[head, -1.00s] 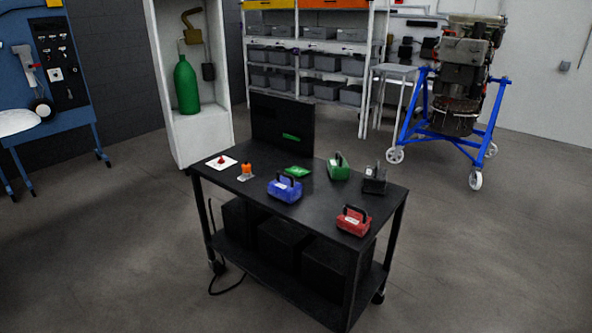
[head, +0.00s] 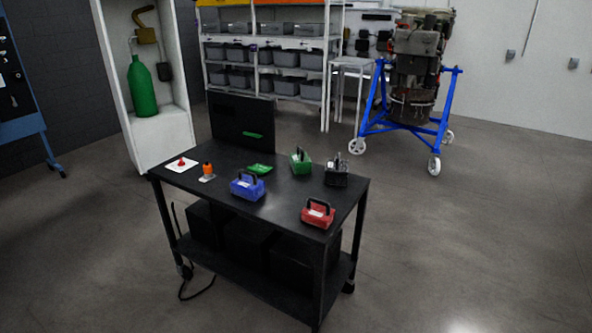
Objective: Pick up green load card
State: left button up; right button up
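A flat green card (head: 260,169) lies on the black cart's top (head: 222,179), between the blue toolbox-shaped block and the upright black panel. A green patch, perhaps its reflection, shows on the black panel (head: 241,124) behind it. A green block with a black handle (head: 300,161) stands to the right of the card. A blue one (head: 247,186) stands in front of it and a red one (head: 318,213) near the front right edge. Neither of my grippers is in view.
The cart top also holds a black caddy (head: 336,173), an orange item (head: 207,171) and a white plate with a red knob (head: 181,164). A white cabinet (head: 164,138) with a green cylinder stands behind left. Floor around the cart's front and right is clear.

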aim_at(258, 168)
jog(key=i+j+z, duration=0.15)
jog(key=z, duration=0.25)
jog(key=i+j+z, duration=0.15)
jog(key=j+z, duration=0.5)
jog(key=z, duration=0.15)
jog(key=i, duration=0.05)
